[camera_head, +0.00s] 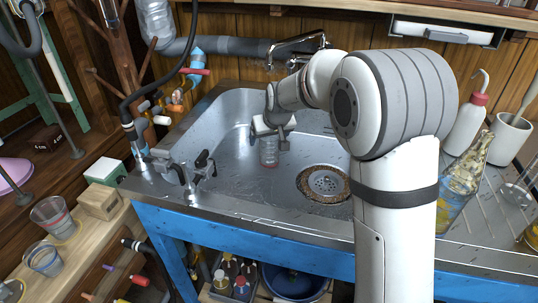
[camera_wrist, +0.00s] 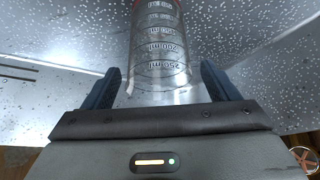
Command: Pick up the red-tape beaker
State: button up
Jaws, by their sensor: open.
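The red-tape beaker (camera_head: 268,152) is a clear glass in the sink, below my gripper in the head view. In the wrist view the beaker (camera_wrist: 160,45) shows printed volume marks, upside down, with a strip of red at the top edge of the picture. My gripper (camera_head: 271,127) is open above the sink. In the wrist view the fingers of my gripper (camera_wrist: 160,70) stand on either side of the near end of the beaker, with a gap at each side. The beaker's far end is cut off there.
The steel sink (camera_head: 226,122) has walls around the beaker and a drain (camera_head: 325,183) to its right. A tap (camera_head: 197,175) stands at the front left rim. Another glass with a reddish band (camera_head: 53,216) is on the left bench. Bottles crowd the right side.

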jog(key=shift+r, duration=0.1)
jog(key=c, duration=1.6)
jog(key=shift+r, duration=0.2)
